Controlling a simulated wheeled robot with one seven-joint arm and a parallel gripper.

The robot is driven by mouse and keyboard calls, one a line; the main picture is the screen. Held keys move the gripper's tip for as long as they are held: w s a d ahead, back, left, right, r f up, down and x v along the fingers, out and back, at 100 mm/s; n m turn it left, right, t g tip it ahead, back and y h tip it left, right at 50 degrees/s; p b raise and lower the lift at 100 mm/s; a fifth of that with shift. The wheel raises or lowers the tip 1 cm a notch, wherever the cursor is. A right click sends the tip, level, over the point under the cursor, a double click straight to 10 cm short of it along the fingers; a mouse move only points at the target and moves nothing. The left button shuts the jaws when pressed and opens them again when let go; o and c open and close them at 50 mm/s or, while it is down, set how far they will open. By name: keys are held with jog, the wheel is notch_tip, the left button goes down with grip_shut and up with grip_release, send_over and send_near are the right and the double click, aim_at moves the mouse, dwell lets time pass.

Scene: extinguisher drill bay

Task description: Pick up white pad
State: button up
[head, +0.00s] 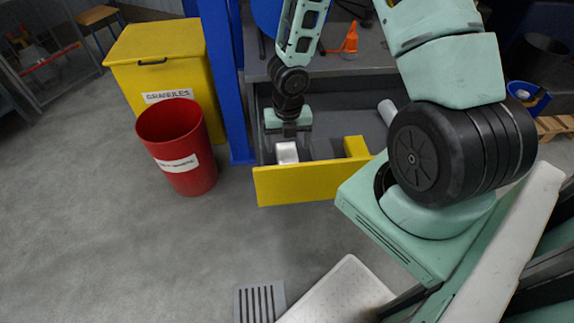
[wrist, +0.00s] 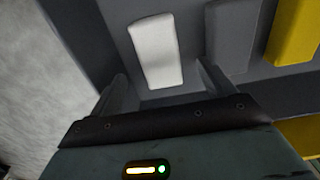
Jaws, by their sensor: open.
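The white pad (head: 287,152) is a small pale block inside an open drawer (head: 305,186) with a yellow front. It sits close behind that front, near its left end. My gripper (head: 290,131) points down into the drawer, just above and behind the pad. In the wrist view the pad (wrist: 155,48) lies beyond the fingertips (wrist: 166,80), whole and unobstructed. The jaws are open, with nothing between them. The gap between fingers and pad is hard to judge.
A yellow block (head: 356,147) lies in the drawer to the right of the pad, with a pale cylinder (head: 387,111) farther back. A blue post (head: 226,85) stands left of the drawer. A red bin (head: 177,147) and yellow box (head: 160,60) stand farther left. Floor in front is mostly open.

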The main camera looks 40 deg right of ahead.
aim_at(287, 155)
notch_tip(287, 155, down, 6)
jog(key=b, duration=0.3)
jog(key=shift+w, duration=0.1)
jog(key=shift+r, duration=0.1)
jog(key=c, duration=1.1)
